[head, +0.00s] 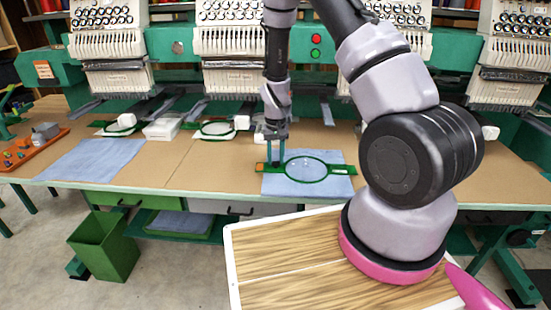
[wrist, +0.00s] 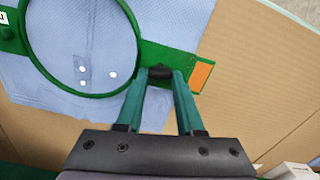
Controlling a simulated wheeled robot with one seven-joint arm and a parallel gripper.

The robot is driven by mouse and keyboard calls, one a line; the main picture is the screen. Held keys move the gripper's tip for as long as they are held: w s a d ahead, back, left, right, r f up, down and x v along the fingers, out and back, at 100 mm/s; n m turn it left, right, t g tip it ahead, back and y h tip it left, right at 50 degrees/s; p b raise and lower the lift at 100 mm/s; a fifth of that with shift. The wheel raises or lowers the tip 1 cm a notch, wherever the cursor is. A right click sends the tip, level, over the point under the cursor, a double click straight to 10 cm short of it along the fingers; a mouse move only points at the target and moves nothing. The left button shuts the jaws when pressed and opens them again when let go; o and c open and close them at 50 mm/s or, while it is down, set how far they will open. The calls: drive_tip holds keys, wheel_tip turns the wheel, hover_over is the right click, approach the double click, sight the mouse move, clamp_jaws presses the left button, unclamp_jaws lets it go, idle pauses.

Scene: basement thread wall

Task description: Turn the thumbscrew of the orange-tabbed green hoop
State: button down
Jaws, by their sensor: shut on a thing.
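The green hoop (head: 328,178) lies flat on a blue cloth (head: 340,189) on the table in the head view, with an orange tab (head: 261,167) at its left end. In the wrist view the hoop (wrist: 137,70) shows at upper left and its orange tab (wrist: 201,76) at the right. My gripper (wrist: 160,76) points down over the hoop's tabbed side, between ring and tab. In the head view my gripper (head: 275,163) stands at the hoop's left side.
Other hoops (head: 217,130) and a white box (head: 162,128) lie farther back on the table. A blue cloth (head: 90,160) and an orange tray (head: 30,150) are at the left. Embroidery machines (head: 230,40) line the back. Bare table shows left of the hoop.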

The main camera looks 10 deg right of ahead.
drive_tip(key=shift+m, duration=0.9)
drive_tip(key=c, duration=0.5)
unclamp_jaws()
wheel_tip(320, 180, up, 11)
drive_tip(key=shift+f, duration=0.1)
